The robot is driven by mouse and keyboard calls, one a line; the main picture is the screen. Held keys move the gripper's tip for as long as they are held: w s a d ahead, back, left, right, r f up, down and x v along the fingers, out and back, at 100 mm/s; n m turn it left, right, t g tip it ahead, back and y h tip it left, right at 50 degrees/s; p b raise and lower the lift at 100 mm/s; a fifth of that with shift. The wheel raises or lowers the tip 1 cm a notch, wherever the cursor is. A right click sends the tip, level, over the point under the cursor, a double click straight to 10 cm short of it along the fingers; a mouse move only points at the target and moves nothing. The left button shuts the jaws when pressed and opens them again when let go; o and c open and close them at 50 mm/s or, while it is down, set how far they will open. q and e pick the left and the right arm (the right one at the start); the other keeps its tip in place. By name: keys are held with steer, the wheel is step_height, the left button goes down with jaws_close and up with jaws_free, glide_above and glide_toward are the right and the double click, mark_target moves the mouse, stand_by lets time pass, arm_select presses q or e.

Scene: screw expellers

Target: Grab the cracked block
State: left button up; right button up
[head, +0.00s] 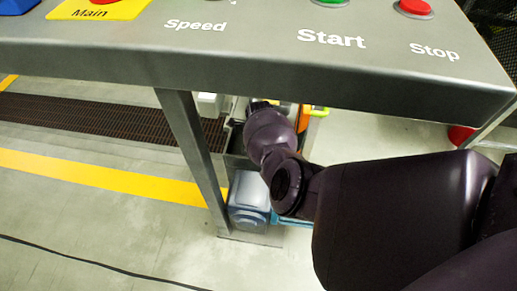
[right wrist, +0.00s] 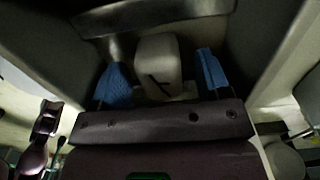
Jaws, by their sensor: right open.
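In the right wrist view, a pale block (right wrist: 158,58) with a dark crack-like mark on its face stands between the two blue fingertips of my right gripper (right wrist: 163,76). The fingers are open, one on each side of it, with gaps showing between them and the block. In the head view, my right arm reaches in from the right and under the console; its gripper and the block cannot be made out there. My left gripper shows in neither view.
The grey console (head: 270,62) with Speed, Start and Stop labels overhangs my right arm. Its slanted leg (head: 193,145) stands left of the arm. A translucent bluish container (head: 249,195) sits beside the leg. In the wrist view, dark walls flank the block closely.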

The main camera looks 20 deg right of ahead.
steer(key=shift+w+r, duration=0.1)
steer(key=shift+c, duration=0.4)
steer(key=c, duration=0.9)
steer(key=shift+c, duration=0.2)
